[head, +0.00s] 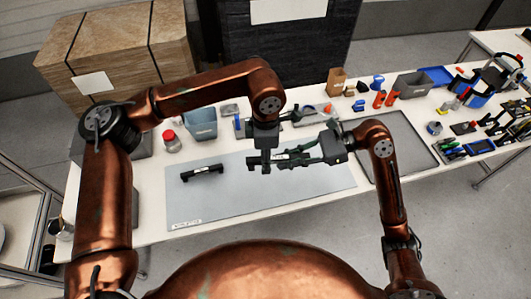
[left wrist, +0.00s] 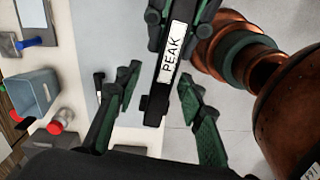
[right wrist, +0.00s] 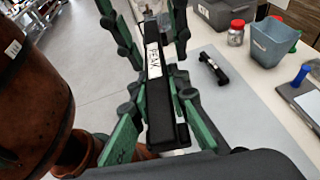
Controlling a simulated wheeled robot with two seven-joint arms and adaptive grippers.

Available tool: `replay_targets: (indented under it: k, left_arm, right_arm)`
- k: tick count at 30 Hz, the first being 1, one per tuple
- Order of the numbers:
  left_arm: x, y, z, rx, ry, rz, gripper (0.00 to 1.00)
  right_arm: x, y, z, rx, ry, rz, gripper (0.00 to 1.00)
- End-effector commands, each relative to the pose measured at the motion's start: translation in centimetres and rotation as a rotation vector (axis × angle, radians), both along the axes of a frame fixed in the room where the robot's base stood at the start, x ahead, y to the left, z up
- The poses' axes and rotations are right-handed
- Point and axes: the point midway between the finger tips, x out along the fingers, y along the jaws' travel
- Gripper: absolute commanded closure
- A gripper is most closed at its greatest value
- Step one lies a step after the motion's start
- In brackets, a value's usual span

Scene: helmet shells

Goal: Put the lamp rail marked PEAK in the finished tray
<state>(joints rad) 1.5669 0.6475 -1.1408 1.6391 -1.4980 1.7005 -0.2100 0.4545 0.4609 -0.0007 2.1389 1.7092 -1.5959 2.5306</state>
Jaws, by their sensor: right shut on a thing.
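A black lamp rail (head: 283,158) with a white label is held above the grey mat. The label reads PEAK in the left wrist view (left wrist: 171,52) and the right wrist view (right wrist: 152,62). My right gripper (head: 298,158) is shut on this rail. My left gripper (head: 262,161) is at the rail's other end; its fingers stand apart on either side of the rail, with gaps visible in the left wrist view. A dark grey shallow tray (head: 398,152) lies right of the mat, empty; I see no readable label on it.
A second black rail (head: 202,172) lies on the grey mat (head: 235,203), left of the grippers. A blue-grey bin (head: 201,124) and a red-lidded jar (head: 171,141) stand behind it. Tools and bins crowd the table's back right. The mat's front part is clear.

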Motion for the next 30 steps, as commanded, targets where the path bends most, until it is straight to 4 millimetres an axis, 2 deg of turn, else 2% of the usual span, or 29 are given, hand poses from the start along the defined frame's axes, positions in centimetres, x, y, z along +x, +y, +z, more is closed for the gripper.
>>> replay_targets:
  k: [7, 22, 27, 28, 30]
  left_arm:
    - [-0.01, -0.01, -0.03, 0.0, 0.0, 0.0, 0.64]
    - [0.03, 0.01, 0.01, 0.0, -0.001, 0.0, 0.99]
    - [0.06, 0.02, 0.02, 0.0, -0.002, 0.001, 1.0]
    - [0.07, 0.01, 0.04, 0.0, -0.002, 0.001, 1.0]
    - [0.08, 0.01, 0.04, -0.001, -0.002, 0.001, 1.0]
  right_arm:
    - [0.01, 0.0, 0.03, 0.0, 0.0, 0.0, 1.0]
    - [-0.03, 0.01, 0.01, 0.0, -0.001, 0.001, 1.0]
    - [-0.06, 0.02, 0.0, 0.0, 0.0, 0.002, 1.0]
    - [-0.07, 0.03, 0.0, 0.0, 0.0, 0.002, 0.83]
    - [-0.08, 0.03, 0.0, 0.0, 0.0, 0.002, 0.78]
